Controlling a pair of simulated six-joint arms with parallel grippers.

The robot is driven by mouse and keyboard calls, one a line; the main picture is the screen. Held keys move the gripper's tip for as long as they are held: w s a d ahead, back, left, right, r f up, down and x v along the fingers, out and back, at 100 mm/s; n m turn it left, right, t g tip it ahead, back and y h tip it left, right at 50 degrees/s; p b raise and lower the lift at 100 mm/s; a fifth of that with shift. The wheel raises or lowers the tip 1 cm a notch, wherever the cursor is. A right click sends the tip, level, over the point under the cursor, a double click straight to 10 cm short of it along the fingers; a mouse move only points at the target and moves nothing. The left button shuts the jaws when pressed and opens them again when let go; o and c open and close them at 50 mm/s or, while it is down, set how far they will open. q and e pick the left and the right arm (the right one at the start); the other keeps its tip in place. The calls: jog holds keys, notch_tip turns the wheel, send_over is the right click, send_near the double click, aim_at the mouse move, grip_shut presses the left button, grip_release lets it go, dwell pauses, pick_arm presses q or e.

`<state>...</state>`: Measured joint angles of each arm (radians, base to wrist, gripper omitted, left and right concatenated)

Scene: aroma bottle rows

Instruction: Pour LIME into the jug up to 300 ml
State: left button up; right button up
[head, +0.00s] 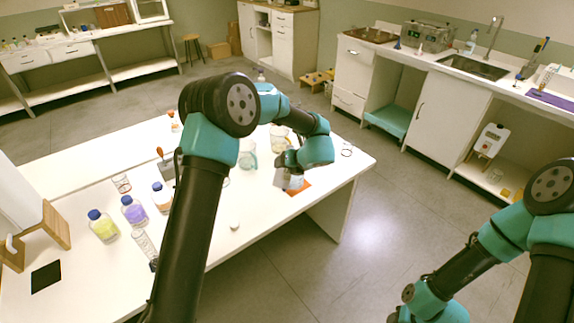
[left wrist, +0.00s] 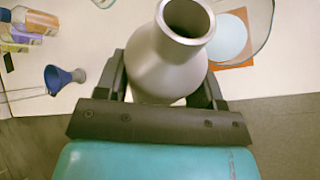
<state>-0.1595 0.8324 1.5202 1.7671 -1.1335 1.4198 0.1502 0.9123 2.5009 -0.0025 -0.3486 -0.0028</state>
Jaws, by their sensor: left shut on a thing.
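My left gripper (head: 281,167) is shut around a grey, open-necked bottle (left wrist: 168,58). In the left wrist view the gripper (left wrist: 165,82) has one finger on each side of its body. The bottle shows no readable label, so I cannot tell whether it is LIME. A clear glass vessel (left wrist: 266,30), perhaps the jug, is beside the bottle's mouth at the upper right. An orange mat (head: 302,190) lies under that area near the table's right end. The vessel's fill level is not readable. My right gripper is out of view.
On the white table (head: 265,215), blue-capped bottles with yellow (head: 103,227), purple (head: 133,211) and pale contents (head: 161,198) stand at left. A glass vessel (head: 247,157) stands behind my left arm. A blue funnel-like item (left wrist: 62,78) lies at left. The front right tabletop is mostly clear.

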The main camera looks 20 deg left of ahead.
pick_arm(q)
jog(key=shift+f+m+g, duration=0.2)
jog(key=shift+m+g, duration=0.1)
jog(key=shift+g, duration=0.3)
jog(key=shift+s+f+m+g, duration=0.25)
jog(key=shift+f+g, duration=0.2)
jog(key=shift+g, duration=0.25)
jog(key=shift+s+f+m+g, duration=0.1)
jog(key=shift+f+m+g, duration=0.15)
jog(key=shift+g, duration=0.3)
jog(key=shift+s+f+m+g, duration=0.15)
jog(key=shift+m+g, duration=0.15)
jog(key=shift+g, duration=0.25)
jog(key=shift+w+y, duration=0.1)
jog(key=shift+y, duration=0.2)
jog(key=shift+g, duration=0.3)
dwell(0.8)
jog(key=shift+w+r+m+g, duration=0.4)
jog(key=shift+w+m+g, duration=0.1)
jog(key=shift+w+g, duration=0.15)
dwell(3.5)
